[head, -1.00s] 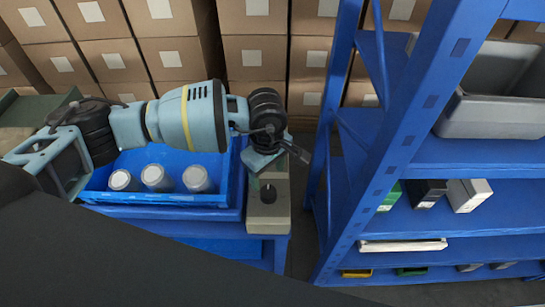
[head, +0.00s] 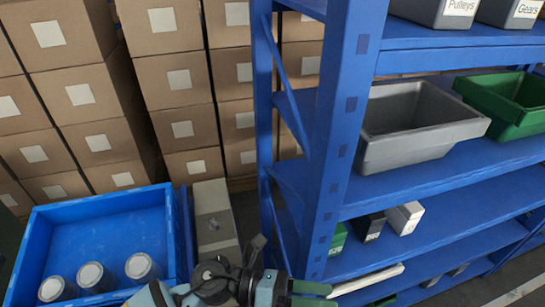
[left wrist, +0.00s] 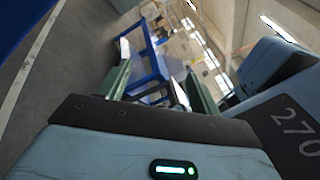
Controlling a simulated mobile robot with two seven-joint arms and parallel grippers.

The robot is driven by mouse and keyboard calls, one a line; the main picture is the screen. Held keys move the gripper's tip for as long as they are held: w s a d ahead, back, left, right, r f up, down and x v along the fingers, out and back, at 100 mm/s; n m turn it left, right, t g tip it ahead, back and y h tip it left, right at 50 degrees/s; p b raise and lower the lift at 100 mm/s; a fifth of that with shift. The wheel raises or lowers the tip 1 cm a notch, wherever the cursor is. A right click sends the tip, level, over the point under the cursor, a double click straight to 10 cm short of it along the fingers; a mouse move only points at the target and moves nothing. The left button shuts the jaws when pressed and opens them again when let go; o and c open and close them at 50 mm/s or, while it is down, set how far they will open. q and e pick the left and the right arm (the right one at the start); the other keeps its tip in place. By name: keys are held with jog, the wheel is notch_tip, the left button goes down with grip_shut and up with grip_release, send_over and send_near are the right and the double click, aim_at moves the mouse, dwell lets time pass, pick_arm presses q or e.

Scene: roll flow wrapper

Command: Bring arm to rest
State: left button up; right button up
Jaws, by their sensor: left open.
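My left arm (head: 210,284) shows at the bottom middle of the head view, its lower part cut off by the frame edge. My left gripper (head: 328,295) points right, in front of the lower part of the blue shelf rack (head: 345,130). Its two green fingers are apart with nothing visible between them. In the left wrist view the gripper (left wrist: 158,88) also shows spread fingers and an empty gap, with floor and a distant blue frame beyond. My right gripper is in neither view.
A blue tray (head: 105,222) with several grey cans (head: 141,268) stands at the lower left, beside a grey box (head: 213,215). The rack holds a grey bin (head: 415,130), a green bin (head: 505,105) and small boxes (head: 405,217). Stacked cartons (head: 85,95) fill the back.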

pick_arm(q)
jog(key=w+a+f+n+t+y, duration=0.25)
jog(key=a+n+t, duration=0.5)
jog(key=n, duration=0.65)
jog(key=w+a+f+n+t+y, duration=0.2)
jog(key=a+f+n+t+y, duration=0.25)
jog(key=n+t, duration=0.8)
jog(key=s+a+f+n+g+y, duration=0.8)
jog(key=s+a+f+n+y, duration=0.1)
jog(key=s+a+f+n, duration=0.7)
notch_tip(320, 180, down, 2)
jog(key=shift+s+a+f+n+g+p, duration=0.15)
jog(key=shift+s+n+g+p, duration=0.25)
jog(key=shift+s+n, duration=0.6)
